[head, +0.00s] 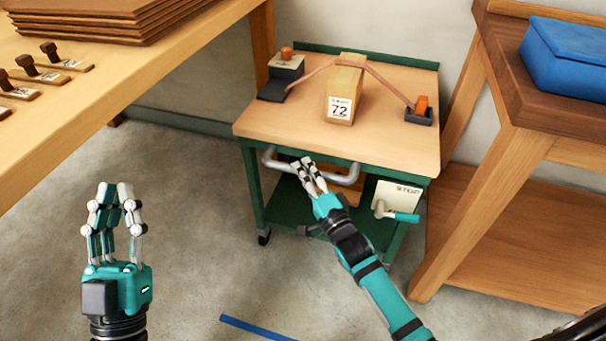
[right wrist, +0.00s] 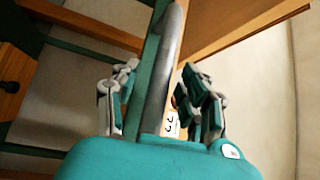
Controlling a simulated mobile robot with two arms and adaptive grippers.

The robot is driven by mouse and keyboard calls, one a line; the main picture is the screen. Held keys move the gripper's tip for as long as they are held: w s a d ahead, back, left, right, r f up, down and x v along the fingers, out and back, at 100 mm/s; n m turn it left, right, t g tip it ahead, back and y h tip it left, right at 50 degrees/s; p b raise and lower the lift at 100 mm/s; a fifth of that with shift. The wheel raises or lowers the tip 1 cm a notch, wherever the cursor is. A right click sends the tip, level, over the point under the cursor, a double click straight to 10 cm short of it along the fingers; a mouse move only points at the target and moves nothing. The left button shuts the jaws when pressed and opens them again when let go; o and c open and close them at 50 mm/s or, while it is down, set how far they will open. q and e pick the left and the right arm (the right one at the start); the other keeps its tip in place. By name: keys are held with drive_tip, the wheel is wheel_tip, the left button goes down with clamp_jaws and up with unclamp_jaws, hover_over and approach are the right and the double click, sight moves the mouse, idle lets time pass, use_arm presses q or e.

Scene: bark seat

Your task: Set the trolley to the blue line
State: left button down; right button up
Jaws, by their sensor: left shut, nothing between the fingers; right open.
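The trolley (head: 248,128) has a light wood top and a green frame on casters. It stands between two benches. A grey bar handle (head: 335,178) runs along its front edge. A lever with a teal grip (head: 400,216) sits below, beside a plate marked STOP. A blue line (head: 255,328) lies on the floor at the bottom, partly out of frame. My right gripper (head: 308,167) is open at the handle. In the right wrist view, the handle (right wrist: 168,75) passes between its spread fingers. My left gripper (head: 115,188) is shut and empty above the floor, left of the trolley.
A wood block labelled 72 (head: 345,85) stands on the trolley under a strap. A bench (head: 160,55) with stacked boards (head: 85,22) is left. A wooden stand (head: 520,150) with a blue box (head: 565,60) is close on the right. Floor (head: 195,220) before the trolley is clear.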

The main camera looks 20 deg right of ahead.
drive_tip(key=shift+w+a+r, duration=0.15)
drive_tip(key=shift+w, duration=0.4)
clamp_jaws()
